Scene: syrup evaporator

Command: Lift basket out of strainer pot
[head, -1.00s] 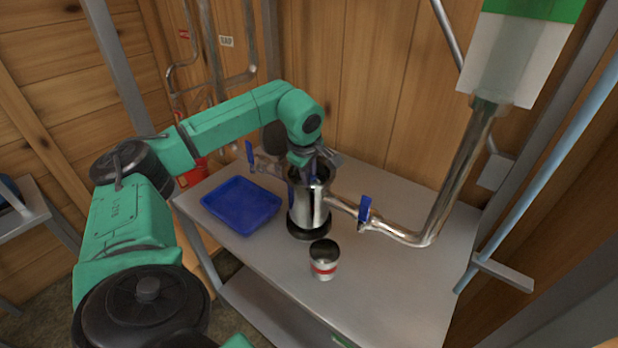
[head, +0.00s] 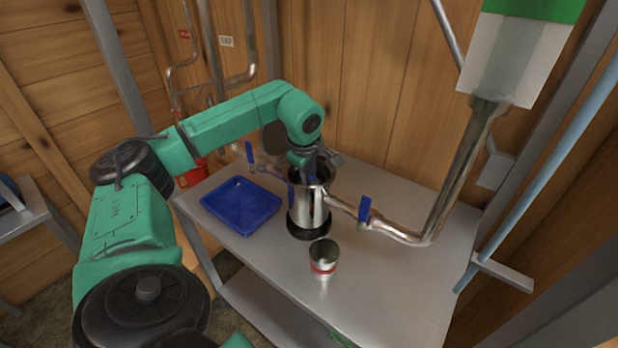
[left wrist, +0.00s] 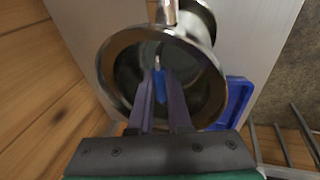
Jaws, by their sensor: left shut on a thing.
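The shiny metal strainer pot (head: 305,210) stands upright on a black base on the metal table. It also shows from above in the left wrist view, as a round rim (left wrist: 107,58). My left gripper (head: 314,178) reaches down into the pot's open top. In the left wrist view its fingers (left wrist: 160,84) are shut on a narrow blue piece (left wrist: 160,86) inside the rim, seemingly the basket's handle. The rest of the basket is hidden by the pot and fingers. My right gripper is not in view.
A blue tray (head: 241,205) lies left of the pot. A small metal cup with a red band (head: 323,257) stands in front. Pipes with blue-handled valves (head: 365,208) join the pot on both sides. The table's front right (head: 400,285) is clear.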

